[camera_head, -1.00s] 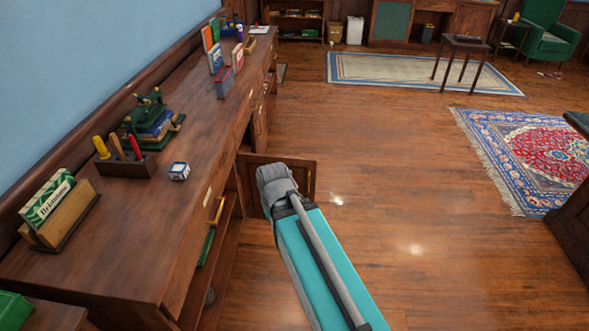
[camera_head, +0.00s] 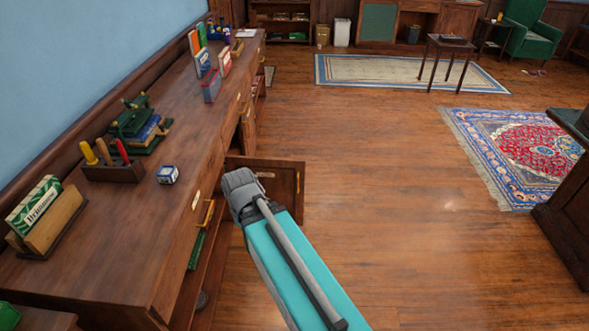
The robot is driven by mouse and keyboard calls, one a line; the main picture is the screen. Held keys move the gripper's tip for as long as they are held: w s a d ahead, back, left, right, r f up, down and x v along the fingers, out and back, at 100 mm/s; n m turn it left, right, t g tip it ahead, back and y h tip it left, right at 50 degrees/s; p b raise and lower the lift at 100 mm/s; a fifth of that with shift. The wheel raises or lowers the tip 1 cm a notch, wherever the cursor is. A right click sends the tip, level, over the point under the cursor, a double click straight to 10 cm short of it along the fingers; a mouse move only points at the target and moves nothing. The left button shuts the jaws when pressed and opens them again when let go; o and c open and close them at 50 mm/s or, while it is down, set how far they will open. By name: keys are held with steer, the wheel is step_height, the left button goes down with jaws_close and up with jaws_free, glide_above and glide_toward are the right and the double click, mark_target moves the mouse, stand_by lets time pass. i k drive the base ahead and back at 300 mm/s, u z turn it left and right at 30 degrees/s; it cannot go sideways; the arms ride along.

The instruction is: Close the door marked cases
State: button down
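In the head view an open wooden cabinet door (camera_head: 285,182) stands out from the front of the long wooden counter (camera_head: 160,235), to the right of its open shelf space. No "cases" marking on the door can be read from here. A small pale label (camera_head: 196,200) sits on the counter's front edge, too small to read. My teal and grey arm reaches up from the bottom and covers the door's lower left part. My gripper's fingers are hidden behind my arm's grey end, so its state and any contact with the door cannot be seen.
The counter top holds a book stand (camera_head: 45,217), a tool holder (camera_head: 113,170), a small box (camera_head: 167,174) and upright books. Open wood floor (camera_head: 400,220) lies right of the door. A patterned rug (camera_head: 525,150) and dark furniture (camera_head: 565,210) are at the right.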

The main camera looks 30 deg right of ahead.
mark_target(282, 179)
steer(key=u, duration=0.05)
steer(key=i, duration=1)
steer(key=z, duration=0.05)
